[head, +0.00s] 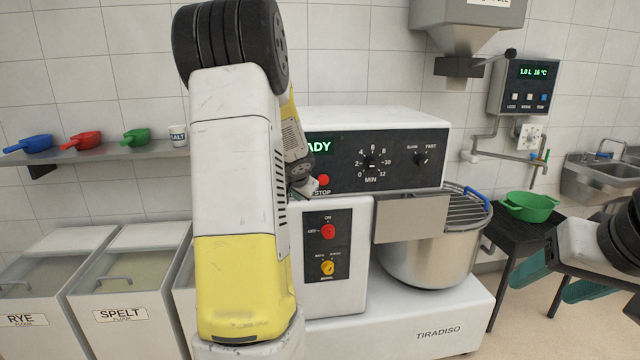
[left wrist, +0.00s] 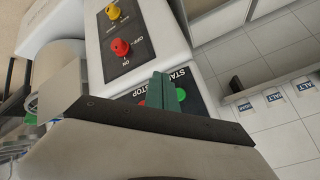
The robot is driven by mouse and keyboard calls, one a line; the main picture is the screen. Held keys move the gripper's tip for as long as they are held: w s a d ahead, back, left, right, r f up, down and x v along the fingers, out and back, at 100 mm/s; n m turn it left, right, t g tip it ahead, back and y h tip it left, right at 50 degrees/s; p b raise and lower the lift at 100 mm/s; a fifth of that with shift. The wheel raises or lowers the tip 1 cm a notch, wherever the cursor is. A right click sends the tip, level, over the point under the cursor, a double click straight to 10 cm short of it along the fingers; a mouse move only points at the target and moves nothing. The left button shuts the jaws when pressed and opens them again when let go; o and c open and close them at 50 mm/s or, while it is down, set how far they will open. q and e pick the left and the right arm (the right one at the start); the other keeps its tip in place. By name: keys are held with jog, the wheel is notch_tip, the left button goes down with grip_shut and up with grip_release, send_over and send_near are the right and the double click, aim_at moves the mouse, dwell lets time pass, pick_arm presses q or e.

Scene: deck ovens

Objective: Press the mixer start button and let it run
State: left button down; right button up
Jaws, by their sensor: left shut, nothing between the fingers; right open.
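The mixer (head: 410,315) stands in the middle of the head view, its display partly hidden by my left arm and ending in "ADY". The red stop button (head: 323,180) shows beside my left wrist; the start button is hidden there. In the left wrist view, the green start button (left wrist: 181,94) shows at the right edge of my shut left gripper (left wrist: 163,82), and part of the red stop button (left wrist: 142,103) at its left. The fingers are empty and overlap the button panel; I cannot tell whether they touch it. My right gripper (head: 562,281) is open and empty at the right.
The mixer's steel bowl (head: 428,262) has a wire guard. A red on/off knob (head: 328,231) and a yellow knob (head: 327,268) sit below the buttons. A green bowl (head: 528,207) stands on a dark table at the right. Flour bins (head: 125,285) stand at the left.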

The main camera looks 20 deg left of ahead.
pick_arm(q)
jog(key=w+a, duration=0.3)
jog(key=w, duration=0.3)
jog(key=shift+a, duration=0.4)
jog(key=shift+w, duration=0.15)
dwell(1.6)
jog(key=shift+w+a, duration=0.2)
jog(key=shift+w, duration=0.1)
jog(key=shift+w+a, duration=0.25)
jog(key=shift+w, duration=0.15)
dwell(0.6)
dwell(0.4)
jog(key=shift+s+d, duration=0.45)
jog(key=shift+s, duration=0.3)
jog(key=shift+s+d, duration=0.45)
jog(key=shift+s, duration=0.25)
jog(key=shift+s+d, duration=0.45)
jog(key=shift+s, duration=0.3)
jog(key=shift+s+d, duration=0.45)
jog(key=shift+s, duration=0.25)
